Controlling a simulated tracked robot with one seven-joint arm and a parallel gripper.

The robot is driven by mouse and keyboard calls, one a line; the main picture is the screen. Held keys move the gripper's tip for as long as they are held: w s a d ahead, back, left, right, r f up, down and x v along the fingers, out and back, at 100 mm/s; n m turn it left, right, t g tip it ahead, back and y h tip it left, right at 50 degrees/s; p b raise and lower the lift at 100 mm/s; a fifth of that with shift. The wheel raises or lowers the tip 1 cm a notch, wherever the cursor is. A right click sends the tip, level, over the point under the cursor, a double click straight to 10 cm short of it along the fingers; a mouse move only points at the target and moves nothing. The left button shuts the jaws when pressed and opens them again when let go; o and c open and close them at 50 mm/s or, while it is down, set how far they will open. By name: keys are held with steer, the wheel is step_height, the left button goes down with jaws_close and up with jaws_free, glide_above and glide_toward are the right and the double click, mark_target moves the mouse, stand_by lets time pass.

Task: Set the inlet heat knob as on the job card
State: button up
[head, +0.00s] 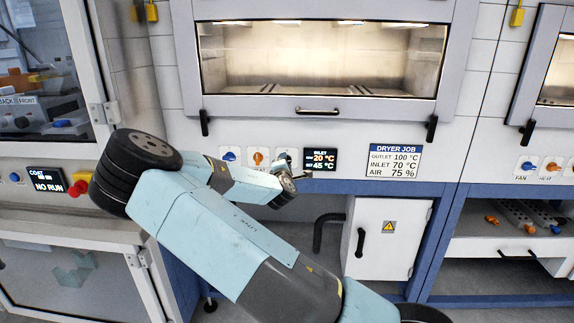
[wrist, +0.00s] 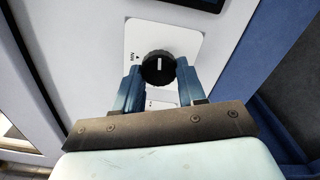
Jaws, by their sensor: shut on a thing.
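The job card (head: 394,161) on the dryer front, headed DRYER JOB, reads outlet 100 °C, inlet 70 °C, air 75 %. Left of it a dark display (head: 320,160) headed INLET shows 20 °C above 45 °C. In the wrist view a black round knob (wrist: 158,67) with a short white mark sits on a white plate (wrist: 190,43); small lettering, seemingly MIN, is beside it. My gripper (wrist: 160,76) has one finger on each side of the knob and is shut on it. In the head view my arm's end hides the knob.
A blue knob (head: 230,155) and an orange knob (head: 258,157) are left of my gripper on the same panel. The oven window's handle (head: 317,111) is above. A white cabinet (head: 388,238) stands below right. A red button (head: 78,188) is at left.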

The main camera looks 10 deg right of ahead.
steer(key=shift+s+d+m, duration=0.1)
steer(key=shift+m, duration=3.2)
steer(key=shift+s+m, duration=0.1)
steer(key=shift+m, duration=3.2)
steer(key=o, duration=0.8)
steer(key=shift+w, duration=0.1)
steer(key=shift+o, duration=1.3)
steer(key=shift+r, duration=0.1)
